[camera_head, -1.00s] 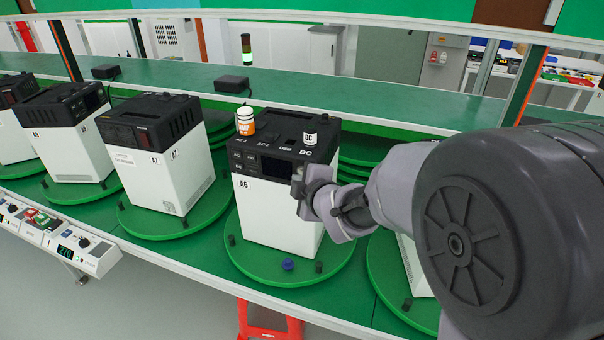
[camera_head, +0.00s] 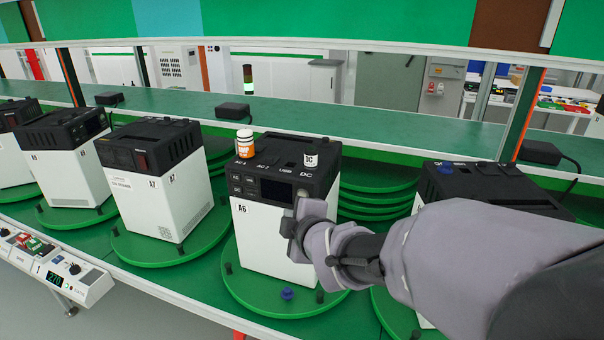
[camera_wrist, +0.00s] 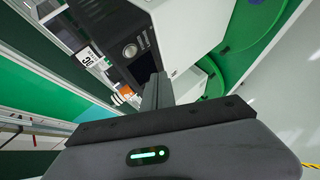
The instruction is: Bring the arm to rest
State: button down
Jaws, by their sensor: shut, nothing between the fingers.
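My gripper (camera_head: 293,226) is in front of the right side of the unit marked A6 (camera_head: 262,230) in the head view. In the wrist view my gripper (camera_wrist: 157,88) shows its dark fingers together, with nothing seen between them. Unit A6 has a white body and a black top and stands on a green turntable (camera_head: 245,290). My forearm reaches in from the lower right and hides part of the unit to the right (camera_head: 447,180). Whether the gripper touches A6 cannot be told.
A blue knob (camera_head: 287,294) sits at the turntable's front. Unit A7 (camera_head: 165,200) stands left. A control panel (camera_head: 60,270) is at the front left edge. A green shelf (camera_head: 350,129) runs behind.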

jog(key=s+d+m+g+h, duration=0.2)
jog(key=s+d+m, duration=0.5)
jog(key=s+m, duration=0.15)
jog(key=s+d+m+g+h, duration=0.1)
jog(key=s+d+m+g, duration=0.1)
jog(key=s+d+m, duration=0.55)
jog(key=s+a+f+m+g, duration=0.1)
jog(key=s+m, duration=0.5)
jog(key=s, duration=0.6)
jog(key=shift+s+a+f+m+g+y, duration=0.3)
jog(key=shift+s+a+m+g, duration=0.1)
jog(key=shift+a+g, duration=0.25)
